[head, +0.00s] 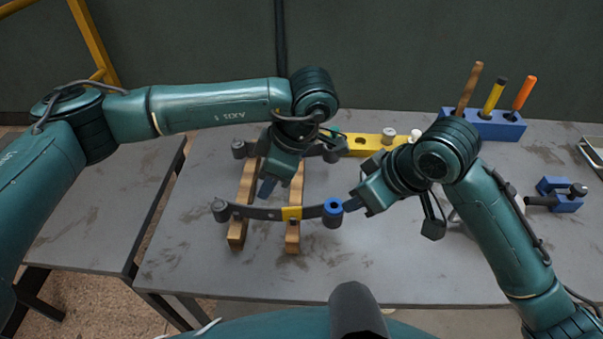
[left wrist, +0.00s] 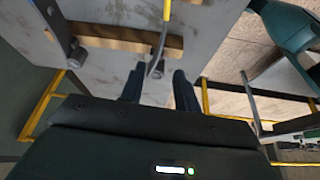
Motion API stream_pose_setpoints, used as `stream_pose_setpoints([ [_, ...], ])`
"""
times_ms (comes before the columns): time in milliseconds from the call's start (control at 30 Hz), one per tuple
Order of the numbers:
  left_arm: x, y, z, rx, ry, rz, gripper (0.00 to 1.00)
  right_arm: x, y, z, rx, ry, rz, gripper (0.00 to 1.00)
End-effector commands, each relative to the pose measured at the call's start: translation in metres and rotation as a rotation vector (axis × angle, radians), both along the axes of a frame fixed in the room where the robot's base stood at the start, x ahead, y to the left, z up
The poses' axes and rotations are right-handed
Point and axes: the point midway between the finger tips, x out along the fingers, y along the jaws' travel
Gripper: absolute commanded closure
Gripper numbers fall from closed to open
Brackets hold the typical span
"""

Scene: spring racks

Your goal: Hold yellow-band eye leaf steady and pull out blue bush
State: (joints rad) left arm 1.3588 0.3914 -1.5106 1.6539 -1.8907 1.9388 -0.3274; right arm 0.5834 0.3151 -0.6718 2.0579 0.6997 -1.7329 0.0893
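The yellow-band eye leaf (head: 262,213) is a dark curved strip with a yellow band (head: 291,213), lying across two wooden bars. The band also shows in the left wrist view (left wrist: 167,12). The blue bush (head: 333,206) sits in the leaf's right eye, its top showing. My left gripper (head: 267,188) is above the leaf, left of the band. In the left wrist view its two fingers (left wrist: 158,88) are apart, with the leaf's edge seen between and beyond them. My right gripper (head: 349,205) is at the right side of the blue bush; its finger gap cannot be made out.
Another leaf's dark eye (head: 240,148) shows behind my left gripper. A yellow block (head: 362,145) stands behind. A blue rack (head: 490,124) with several handled tools is at the back right, and a blue clamp-like item (head: 560,195) at the right. The front table is clear.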

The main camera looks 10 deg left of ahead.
Motion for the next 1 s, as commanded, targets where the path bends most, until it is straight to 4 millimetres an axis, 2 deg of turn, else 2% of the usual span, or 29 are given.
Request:
stream_pose_setpoints([
  [300,-0.001,0.025,-0.059,0.003,0.004,0.003,0.68,0.0,0.0,0.0,0.004,0.002,-0.003,0.64],
  [500,-0.001,0.036,-0.087,0.002,0.002,0.001,0.68,0.0,0.0,0.0,0.005,0.001,-0.003,0.64],
  [700,-0.001,0.041,-0.099,0.001,0.0,0.001,0.68,0.0,0.0,0.0,0.005,0.001,-0.003,0.64],
  [1000,-0.001,0.042,-0.1,0.001,0.0,0.0,0.68,0.0,0.0,0.0,0.006,0.002,-0.003,0.64],
])
